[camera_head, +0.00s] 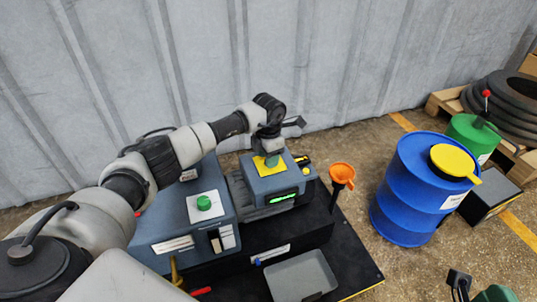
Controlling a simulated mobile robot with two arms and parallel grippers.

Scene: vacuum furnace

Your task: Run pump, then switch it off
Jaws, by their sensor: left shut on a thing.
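The pump unit is a blue-grey machine (160,225) on a black base. Its smaller block (290,183) carries a yellow plate (262,170) on top and a lit green display (282,199) on the front. The gripper hides most of this knob. A second green button (204,203) sits on a white plate on the larger block, left of my gripper. My right gripper is not in view.
A blue drum (412,200) with a yellow lid stands to the right, near a green container (472,137) and tyres (510,105). A corrugated wall is behind.

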